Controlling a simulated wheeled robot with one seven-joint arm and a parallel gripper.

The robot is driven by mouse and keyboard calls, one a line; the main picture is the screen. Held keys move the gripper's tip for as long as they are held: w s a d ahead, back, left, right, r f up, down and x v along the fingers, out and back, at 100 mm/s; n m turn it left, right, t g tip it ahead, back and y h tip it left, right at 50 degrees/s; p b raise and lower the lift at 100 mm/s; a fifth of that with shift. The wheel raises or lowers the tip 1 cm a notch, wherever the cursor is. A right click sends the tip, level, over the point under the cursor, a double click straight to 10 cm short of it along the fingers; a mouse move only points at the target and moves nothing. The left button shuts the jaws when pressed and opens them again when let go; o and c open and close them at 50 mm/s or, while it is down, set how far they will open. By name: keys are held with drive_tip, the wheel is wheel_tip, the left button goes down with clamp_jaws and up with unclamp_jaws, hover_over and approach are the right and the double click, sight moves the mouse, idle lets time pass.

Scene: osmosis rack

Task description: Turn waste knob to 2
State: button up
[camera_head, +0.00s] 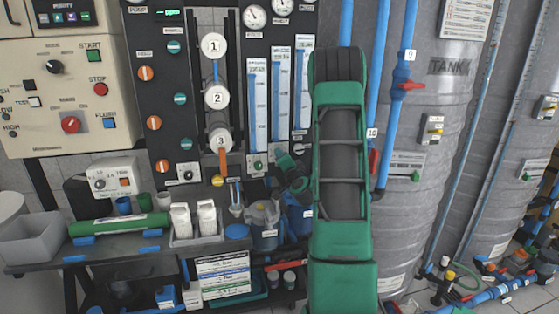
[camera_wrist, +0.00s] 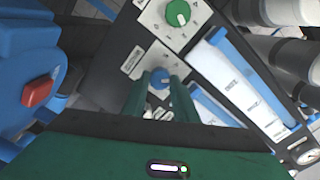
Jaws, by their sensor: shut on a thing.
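In the wrist view a small blue knob (camera_wrist: 160,77) sits on a white dial plate with markings too small to read. My gripper (camera_wrist: 161,90) has its two green fingers on either side of this knob, shut on it. A green knob (camera_wrist: 177,13) on another white plate is at the top. In the head view my gripper (camera_head: 285,163) reaches the lower panel below the flow meters and hides the blue knob. The green knob (camera_head: 257,165) shows just left of it. I cannot read the label beside the held knob, nor its exact setting.
Flow meters (camera_head: 257,105) stand above the knobs. A blue pipe with a red valve handle (camera_wrist: 38,92) is close at the left in the wrist view. A bench (camera_head: 130,251) with containers is below left; grey tanks (camera_head: 445,160) stand right.

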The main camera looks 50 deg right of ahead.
drive_tip(key=m, duration=1.2)
drive_tip(key=shift+w+a+m, duration=0.2)
drive_tip(key=shift+a+m, duration=0.1)
idle(0.4)
drive_tip(key=o, duration=1.1)
drive_tip(key=shift+c, duration=0.2)
drive_tip(key=shift+s+d, duration=0.1)
